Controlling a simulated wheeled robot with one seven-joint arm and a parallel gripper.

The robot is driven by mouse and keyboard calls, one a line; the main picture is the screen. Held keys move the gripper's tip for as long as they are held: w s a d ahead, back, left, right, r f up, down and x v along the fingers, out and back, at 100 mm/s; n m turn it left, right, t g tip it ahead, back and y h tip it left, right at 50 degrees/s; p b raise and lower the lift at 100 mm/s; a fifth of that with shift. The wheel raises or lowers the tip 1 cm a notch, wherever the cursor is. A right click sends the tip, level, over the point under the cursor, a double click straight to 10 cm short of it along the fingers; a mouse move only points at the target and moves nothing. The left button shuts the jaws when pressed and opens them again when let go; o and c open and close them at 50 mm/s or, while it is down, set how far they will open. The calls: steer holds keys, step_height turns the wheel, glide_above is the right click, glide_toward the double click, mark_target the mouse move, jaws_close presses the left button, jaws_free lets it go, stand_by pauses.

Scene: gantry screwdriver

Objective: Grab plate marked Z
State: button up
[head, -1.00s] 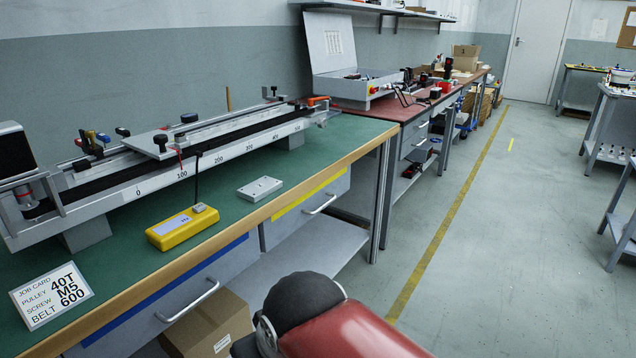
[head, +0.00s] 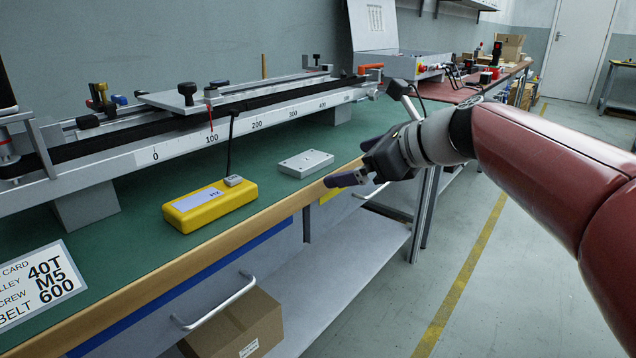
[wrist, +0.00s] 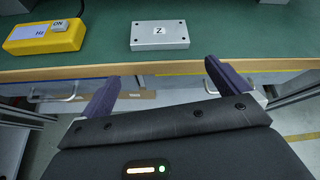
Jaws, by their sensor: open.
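The plate marked Z (wrist: 159,36) is a small light-grey metal block with screws at its corners. It lies flat on the green bench top near the wooden front edge. In the head view the same plate (head: 304,163) sits right of the yellow box, and its letter is not readable there. My gripper (head: 352,179) is open and empty, in front of the bench edge, to the right of and nearer than the plate. In the wrist view the gripper's purple fingers (wrist: 158,82) are apart, with the plate ahead beyond them and not touched.
A yellow meter box (head: 209,204) with a cable stands left of the plate. Behind it runs a long rail with a scale (head: 252,124). A job card (head: 40,285) is at the front left. The green top around the plate is clear. A drawer handle (head: 215,303) sticks out below the edge.

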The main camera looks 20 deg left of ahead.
mark_target(308, 160)
steer(key=w+a, duration=0.1)
steer(key=a, duration=0.1)
steer(key=w+a+f+m+b, duration=0.1)
steer(key=a, duration=0.2)
steer(key=w+a+f+m+y, duration=0.1)
steer(key=a, duration=0.2)
steer(key=shift+w+a+f+b, duration=0.1)
steer(key=shift+w+f+b, duration=0.05)
steer(key=shift+w+b, duration=0.25)
steer(key=shift+w+a+f, duration=0.1)
steer(key=shift+w+a, duration=0.1)
steer(key=shift+a, duration=0.15)
steer(key=c, duration=0.9)
